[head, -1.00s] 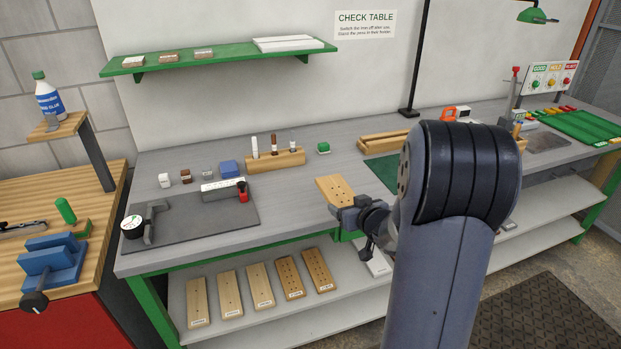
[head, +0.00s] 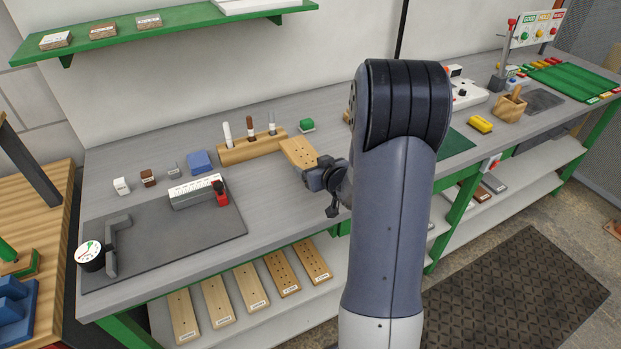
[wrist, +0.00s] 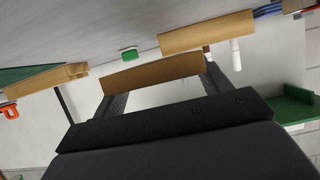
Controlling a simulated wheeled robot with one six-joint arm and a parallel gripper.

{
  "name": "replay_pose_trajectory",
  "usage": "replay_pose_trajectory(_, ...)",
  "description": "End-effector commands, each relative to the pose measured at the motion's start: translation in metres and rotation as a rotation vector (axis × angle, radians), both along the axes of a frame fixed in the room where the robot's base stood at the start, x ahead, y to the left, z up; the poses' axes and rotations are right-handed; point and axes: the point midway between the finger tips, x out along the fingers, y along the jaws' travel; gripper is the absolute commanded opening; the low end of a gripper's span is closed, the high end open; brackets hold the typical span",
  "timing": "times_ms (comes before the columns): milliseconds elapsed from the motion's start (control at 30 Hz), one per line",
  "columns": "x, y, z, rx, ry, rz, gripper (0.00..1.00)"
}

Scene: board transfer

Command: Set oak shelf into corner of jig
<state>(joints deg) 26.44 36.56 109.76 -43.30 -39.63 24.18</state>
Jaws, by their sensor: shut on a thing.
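My gripper (head: 315,178) is shut on a light wooden board with small dark holes, the oak shelf (head: 298,152). It holds the board over the grey table, near the pen block. In the wrist view the board (wrist: 152,72) spans between the two dark fingers. At the left of the table lies a dark plate (head: 185,245) with a dark angled corner piece (head: 117,245), which looks like the jig. Nothing lies in that corner. My gripper is well to the right of it and apart from it. My arm hides part of the table.
On the plate are a round gauge (head: 90,255), a white labelled bar (head: 196,190) and a red clamp-like piece (head: 221,195). Several boards lie on the lower shelf (head: 330,280).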

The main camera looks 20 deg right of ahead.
Motion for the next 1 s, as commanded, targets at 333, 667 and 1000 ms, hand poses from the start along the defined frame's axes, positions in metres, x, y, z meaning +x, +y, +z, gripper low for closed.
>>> replay_pose_trajectory(333,0.0,0.0,-0.036,0.002,0.002,0.0,0.46)
replay_pose_trajectory(667,0.0,0.0,-0.053,0.0,-0.002,-0.001,0.46)
replay_pose_trajectory(1000,0.0,0.0,-0.056,0.0,-0.001,0.0,0.77)
